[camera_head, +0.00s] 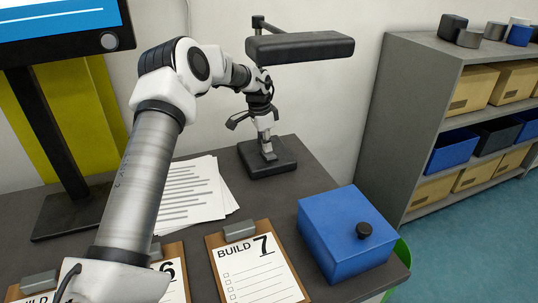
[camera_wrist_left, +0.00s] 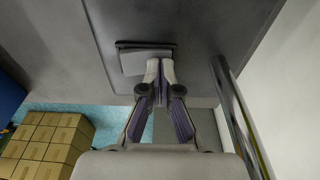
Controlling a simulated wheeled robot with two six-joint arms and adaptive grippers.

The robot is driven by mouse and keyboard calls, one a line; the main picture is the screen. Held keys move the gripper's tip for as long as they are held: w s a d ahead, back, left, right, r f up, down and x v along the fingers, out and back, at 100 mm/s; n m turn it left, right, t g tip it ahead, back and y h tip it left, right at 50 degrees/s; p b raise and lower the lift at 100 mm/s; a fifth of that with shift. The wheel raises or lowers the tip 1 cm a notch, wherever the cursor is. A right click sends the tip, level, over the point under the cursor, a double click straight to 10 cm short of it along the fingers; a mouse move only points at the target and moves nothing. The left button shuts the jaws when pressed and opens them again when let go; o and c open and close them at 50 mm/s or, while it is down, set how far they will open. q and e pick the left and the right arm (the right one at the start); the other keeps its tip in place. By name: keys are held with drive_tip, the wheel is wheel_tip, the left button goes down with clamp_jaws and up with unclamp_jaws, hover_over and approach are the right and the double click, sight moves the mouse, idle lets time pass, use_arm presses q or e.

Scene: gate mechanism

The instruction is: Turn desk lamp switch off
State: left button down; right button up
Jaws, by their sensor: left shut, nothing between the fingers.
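The desk lamp has a long dark head (camera_head: 318,46) and a dark square base (camera_head: 282,167) at the back of the desk. My left gripper (camera_head: 268,152) points down over the base, its fingers shut and empty. In the left wrist view, the base (camera_wrist_left: 110,75) carries a light grey switch (camera_wrist_left: 133,62) in a dark frame. The shut fingertips (camera_wrist_left: 160,64) overlap the right part of the switch in that view. Whether they touch it I cannot tell. The lamp's pole (camera_wrist_left: 236,108) runs along the right there. My right gripper is not in view.
Papers (camera_head: 187,198) lie left of the base. Clipboards, one marked 7 (camera_head: 255,272), lie at the front. A blue box (camera_head: 338,235) with a black knob stands at the right corner. A monitor (camera_head: 55,35) is at left, a shelf (camera_head: 408,110) at right.

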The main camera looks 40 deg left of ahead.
use_arm(q)
drive_tip(key=shift+r+p, duration=2.9)
drive_tip(key=shift+r, duration=0.75)
drive_tip(key=shift+f, duration=0.1)
